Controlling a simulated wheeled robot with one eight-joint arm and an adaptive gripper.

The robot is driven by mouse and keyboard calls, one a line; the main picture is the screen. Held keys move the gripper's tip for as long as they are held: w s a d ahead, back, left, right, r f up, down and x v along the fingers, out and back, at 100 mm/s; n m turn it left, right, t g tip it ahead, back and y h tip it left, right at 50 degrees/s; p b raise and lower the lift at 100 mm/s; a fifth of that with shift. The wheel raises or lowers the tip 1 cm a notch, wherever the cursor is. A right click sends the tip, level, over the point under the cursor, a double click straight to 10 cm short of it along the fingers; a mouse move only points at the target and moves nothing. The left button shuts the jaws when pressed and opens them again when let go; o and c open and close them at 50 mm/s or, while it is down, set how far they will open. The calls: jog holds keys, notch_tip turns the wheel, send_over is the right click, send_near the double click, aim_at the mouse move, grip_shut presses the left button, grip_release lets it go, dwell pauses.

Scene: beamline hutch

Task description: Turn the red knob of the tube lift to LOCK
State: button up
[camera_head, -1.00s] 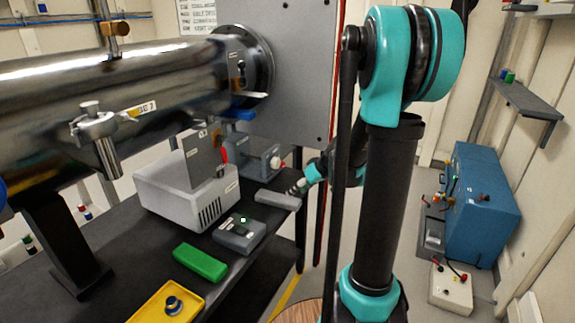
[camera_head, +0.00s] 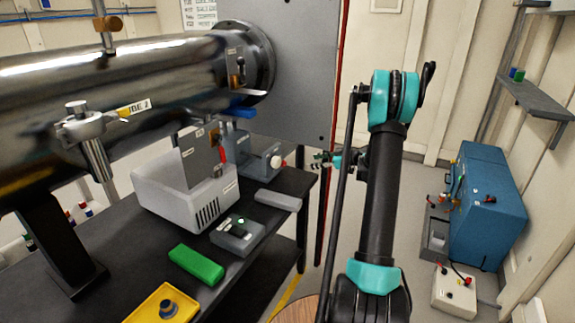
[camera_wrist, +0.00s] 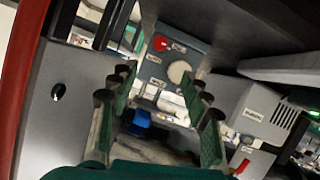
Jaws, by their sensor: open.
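In the wrist view a grey-blue panel (camera_wrist: 192,48) carries a round red knob (camera_wrist: 160,43) with small labels around it, too blurred to read. A larger white knob (camera_wrist: 178,72) sits below and right of it. My gripper (camera_wrist: 161,82) is open and empty, its green-padded fingers pointing at the panel and apart from both knobs. In the head view the grey box (camera_head: 250,154) with a pale knob (camera_head: 277,161) stands at the bench's far end. My gripper (camera_head: 326,159) is just right of it. The red knob is not clearly visible there.
The black bench (camera_head: 120,252) holds a white open case (camera_head: 172,205), a grey switch box (camera_head: 238,236), a green block (camera_head: 197,264) and a yellow tray (camera_head: 148,308). A steel tube (camera_head: 130,88) runs above.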

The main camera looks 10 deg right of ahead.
aim_at(285, 164)
jog(key=x, duration=1.6)
jog(key=shift+w+a+f, duration=0.1)
jog(key=shift+a, duration=0.15)
grip_shut()
